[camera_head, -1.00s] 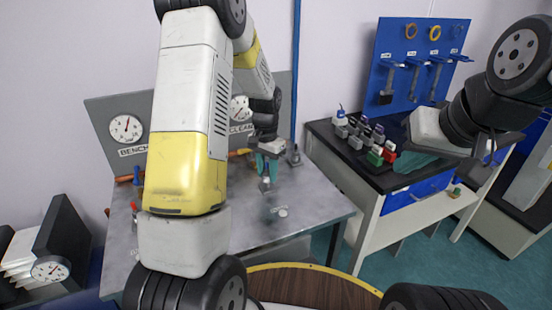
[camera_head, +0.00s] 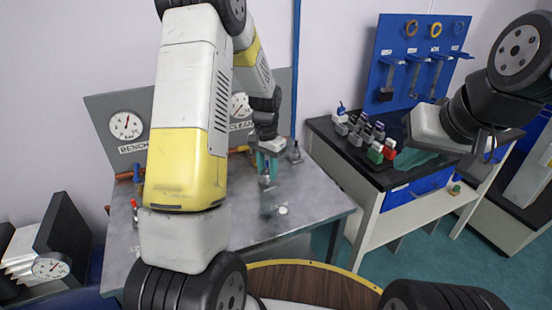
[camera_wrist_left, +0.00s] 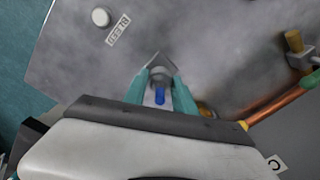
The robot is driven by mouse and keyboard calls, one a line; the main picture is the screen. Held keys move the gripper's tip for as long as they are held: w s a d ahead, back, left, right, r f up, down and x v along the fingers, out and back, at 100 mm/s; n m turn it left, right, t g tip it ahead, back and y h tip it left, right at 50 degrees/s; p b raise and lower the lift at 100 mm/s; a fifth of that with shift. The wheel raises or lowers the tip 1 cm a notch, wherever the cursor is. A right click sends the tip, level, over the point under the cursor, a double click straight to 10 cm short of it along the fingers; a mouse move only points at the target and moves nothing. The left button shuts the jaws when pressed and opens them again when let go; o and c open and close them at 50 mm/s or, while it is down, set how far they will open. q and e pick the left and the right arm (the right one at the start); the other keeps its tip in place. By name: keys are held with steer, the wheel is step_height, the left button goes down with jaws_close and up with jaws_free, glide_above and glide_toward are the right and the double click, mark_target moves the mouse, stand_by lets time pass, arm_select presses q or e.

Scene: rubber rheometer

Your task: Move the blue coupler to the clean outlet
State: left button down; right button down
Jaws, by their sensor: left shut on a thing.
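My left gripper (camera_head: 266,164) is over the back right of the grey metal bench, in front of the gauge board. Its teal fingers also show in the left wrist view (camera_wrist_left: 159,92), shut on the blue coupler (camera_wrist_left: 160,97), whose blue part shows between them. A grey metal piece is just beyond the fingertips; I cannot tell whether it touches the coupler. The CLEAN label (camera_head: 241,127) is on the board, left of my left gripper; the outlet there is largely hidden by my arm. My right gripper (camera_head: 425,160) hangs by the dark side bench; its opening is unclear.
A white disc (camera_head: 282,210) lies on the bench by a label. A metal fitting (camera_head: 295,153) stands right of my left gripper. Copper pipe (camera_wrist_left: 278,103) and a brass valve (camera_wrist_left: 297,46) show in the wrist view.

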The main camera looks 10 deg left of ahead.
arm_select(q)
steer(key=shift+f, duration=0.95)
steer(key=c, duration=0.9)
jaws_free()
steer(key=shift+r, duration=2.45)
steer(key=s+r+n+t, duration=0.15)
steer(key=s+r, duration=0.25)
steer(key=r, duration=0.6)
steer(key=s+r+n+t, duration=0.1)
steer(key=s+r, duration=0.3)
steer(key=s, duration=0.2)
steer(key=s+d+r+n+t+h, duration=0.1)
steer(key=s+r+t, duration=0.1)
steer(key=s+r, duration=0.2)
steer(key=s+d+r+n+t+h, duration=0.1)
steer(key=s+r, duration=0.3)
steer(key=s, duration=0.6)
steer(key=shift+s+d+t, duration=0.1)
steer(key=shift+s+t, duration=0.05)
steer(key=shift+t, duration=0.2)
